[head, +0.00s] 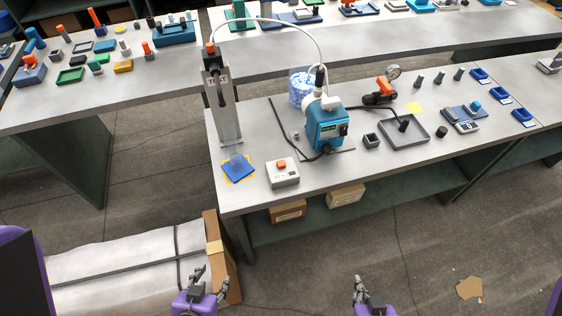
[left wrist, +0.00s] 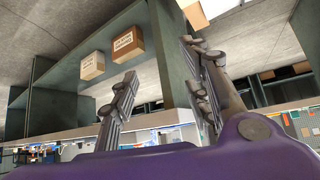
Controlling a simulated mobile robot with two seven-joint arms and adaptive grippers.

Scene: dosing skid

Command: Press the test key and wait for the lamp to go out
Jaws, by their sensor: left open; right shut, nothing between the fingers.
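A small light grey box (head: 284,178) with an orange-red key (head: 281,165) on top stands near the bench's front left edge. Its lettering is too small to read. A teal dosing pump (head: 327,127) with a small green display stands to its right. A tall grey column (head: 222,105) with lettering and an orange cap stands behind it at left. I cannot tell which part is the lamp or whether one is lit. My left gripper (head: 210,281) is open and empty, low in front of the bench; its spread fingers show in the left wrist view (left wrist: 160,68). My right gripper (head: 360,290) is shut and empty, further right, also before the bench.
A clear hose (head: 270,22) arches from column to pump. A blue-and-white container (head: 302,90) stands behind the pump. A grey tray (head: 404,133) lies to its right. Cardboard boxes (head: 346,195) sit on the shelf below. A large wrapped carton (head: 120,270) lies at lower left.

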